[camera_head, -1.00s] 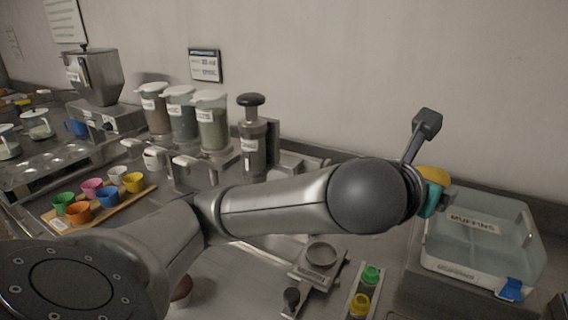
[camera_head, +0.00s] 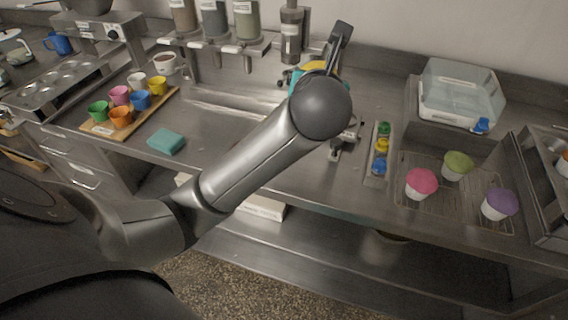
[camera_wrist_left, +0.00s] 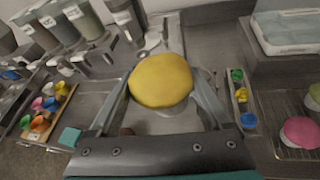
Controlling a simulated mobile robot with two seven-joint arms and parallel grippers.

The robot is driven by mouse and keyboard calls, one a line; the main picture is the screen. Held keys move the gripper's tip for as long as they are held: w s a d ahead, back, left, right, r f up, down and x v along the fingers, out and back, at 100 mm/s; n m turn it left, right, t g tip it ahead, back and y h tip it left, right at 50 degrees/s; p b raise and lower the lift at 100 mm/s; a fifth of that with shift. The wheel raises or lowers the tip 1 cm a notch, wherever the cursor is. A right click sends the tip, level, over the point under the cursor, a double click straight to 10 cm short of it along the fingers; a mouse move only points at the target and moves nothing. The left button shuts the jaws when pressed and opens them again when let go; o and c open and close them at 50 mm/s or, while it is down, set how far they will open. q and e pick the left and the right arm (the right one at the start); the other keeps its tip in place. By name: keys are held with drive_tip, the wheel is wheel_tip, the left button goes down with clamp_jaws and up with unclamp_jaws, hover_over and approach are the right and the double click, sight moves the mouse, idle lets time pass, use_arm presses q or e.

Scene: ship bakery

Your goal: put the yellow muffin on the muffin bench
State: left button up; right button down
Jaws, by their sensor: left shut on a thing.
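The yellow muffin (camera_wrist_left: 162,79) is between the two fingers of my left gripper (camera_wrist_left: 160,92), which is shut on it. Its pale cup shows below the yellow top in the left wrist view. In the head view, only a yellow strip of the muffin (camera_head: 314,66) shows behind my left gripper (camera_head: 318,74), held above the counter. The muffin bench (camera_head: 345,139) is mostly hidden by my left arm in the head view; only a small metal part shows beside the wrist. My right gripper is not in view.
A rack (camera_head: 381,149) of small coloured cups stands right of the bench. Pink (camera_head: 421,183), green (camera_head: 457,165) and purple (camera_head: 499,204) muffins stand on a wire mat. A clear muffin box (camera_head: 460,92) is behind them. A cup board (camera_head: 130,113) and teal sponge (camera_head: 166,141) lie left.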

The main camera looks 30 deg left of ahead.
use_arm(q)
drive_tip(key=s+a+f+n+g+y+p, duration=0.1)
drive_tip(key=s+a+f+n+y, duration=0.1)
drive_tip(key=a+f, duration=0.15)
drive_tip(key=y+b, duration=0.1)
drive_tip(key=b, duration=0.5)
hover_over(287, 175)
drive_tip(key=shift+g, duration=0.3)
wheel_tip(287, 175, down, 16)
drive_tip(key=shift+a, duration=0.1)
wheel_tip(287, 175, down, 4)
drive_tip(key=shift+f+b, duration=0.1)
drive_tip(key=shift+b, duration=0.75)
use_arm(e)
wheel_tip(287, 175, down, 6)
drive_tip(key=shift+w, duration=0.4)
use_arm(q)
drive_tip(key=shift+f, duration=0.15)
drive_tip(key=o, duration=0.8)
